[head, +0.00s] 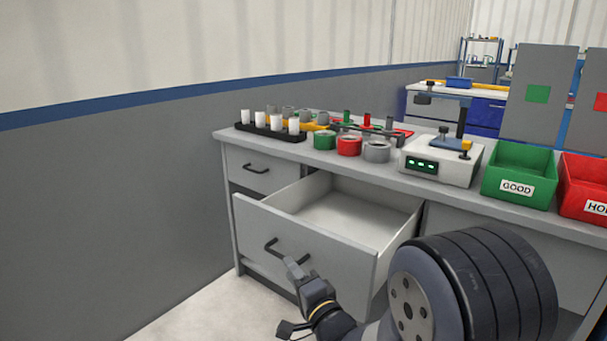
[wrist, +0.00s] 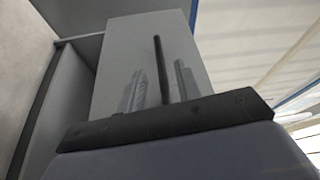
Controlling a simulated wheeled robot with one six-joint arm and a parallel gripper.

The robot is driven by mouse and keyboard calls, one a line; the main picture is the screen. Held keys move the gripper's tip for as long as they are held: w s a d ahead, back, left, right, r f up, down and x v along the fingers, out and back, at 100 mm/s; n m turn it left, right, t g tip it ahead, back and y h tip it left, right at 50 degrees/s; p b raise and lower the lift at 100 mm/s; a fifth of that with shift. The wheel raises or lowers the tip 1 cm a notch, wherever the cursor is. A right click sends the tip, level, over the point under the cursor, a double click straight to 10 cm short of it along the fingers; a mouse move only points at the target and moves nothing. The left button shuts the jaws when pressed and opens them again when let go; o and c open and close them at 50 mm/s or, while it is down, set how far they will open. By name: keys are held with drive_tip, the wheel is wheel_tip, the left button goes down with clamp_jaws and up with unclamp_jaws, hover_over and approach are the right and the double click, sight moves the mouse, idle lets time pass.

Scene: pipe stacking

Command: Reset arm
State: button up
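My arm reaches in from the bottom right of the head view. My gripper (head: 295,268) is at the front of the pulled-out drawer, by the right end of its dark handle (head: 268,248). In the wrist view my gripper's two fingers (wrist: 160,84) stand apart, and the handle (wrist: 159,60) runs between them with a gap on each side. Contact with the handle cannot be told. The drawer (head: 300,235) is open and its visible inside is empty.
The workbench (head: 400,178) carries a black rack (head: 270,133) of white cylinders, green, red and grey rings, a white device (head: 441,160), a green GOOD bin (head: 518,175) and a red bin (head: 585,187). A closed drawer (head: 252,170) sits above the open one. A grey wall (head: 110,200) stands left.

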sight(281, 257)
drive_tip(key=b+x, duration=0.1)
drive_tip(key=x, duration=0.5)
drive_tip(key=shift+w+d, duration=0.2)
drive_tip(key=shift+w, duration=0.05)
drive_tip(key=shift+s, duration=0.1)
